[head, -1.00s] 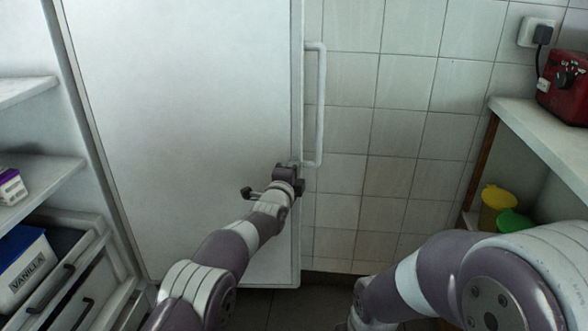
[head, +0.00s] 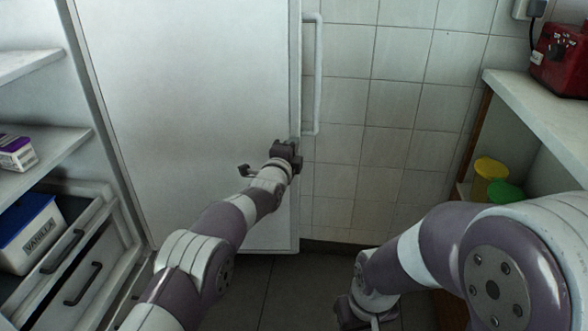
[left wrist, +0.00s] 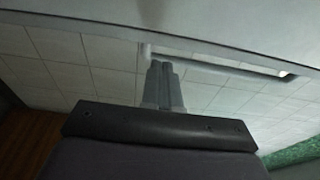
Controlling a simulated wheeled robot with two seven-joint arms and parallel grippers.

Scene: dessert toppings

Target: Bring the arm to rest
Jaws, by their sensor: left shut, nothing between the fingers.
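My left gripper (head: 287,147) is at the right edge of a large white door (head: 190,110), close to the lower end of its upright handle (head: 318,80). In the left wrist view its two grey fingers (left wrist: 163,78) are together with nothing between them. The handle (left wrist: 215,68) passes behind the fingertips there. I cannot tell whether the fingers touch it.
At left are shelves with a purple-and-white box (head: 17,153) and an open drawer (head: 88,215) with a blue-lidded vanilla tub (head: 30,235). At right a counter (head: 530,110) holds a red appliance (head: 562,58). Yellow (head: 489,176) and green (head: 506,192) containers stand below. Dark floor shows between.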

